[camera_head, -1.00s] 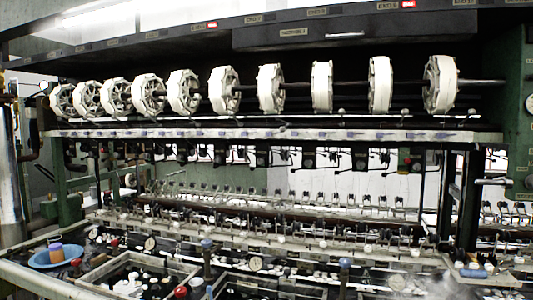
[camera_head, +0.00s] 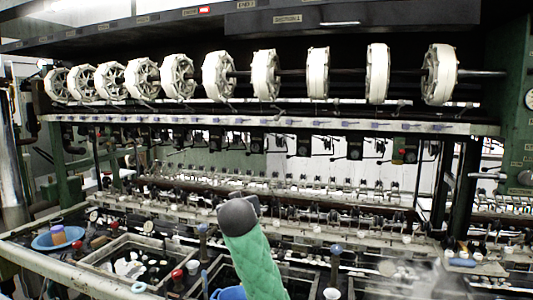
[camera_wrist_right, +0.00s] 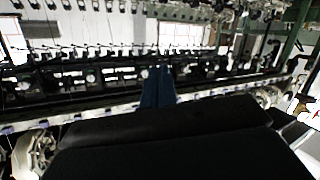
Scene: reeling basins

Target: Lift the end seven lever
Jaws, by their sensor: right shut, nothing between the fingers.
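The reeling machine has a row of small dark levers and fittings (camera_head: 303,146) hanging under its long pale rail (camera_head: 300,124). I cannot tell which one is the end seven lever. My left gripper is not in view.
White reels (camera_head: 317,74) line the upper shaft. Below are open basins (camera_head: 138,268) and a blue bowl (camera_head: 58,238). A green quilted shape with a dark cap (camera_head: 255,262) rises in front, possibly part of my arm. A blurred pale shape is at lower right.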

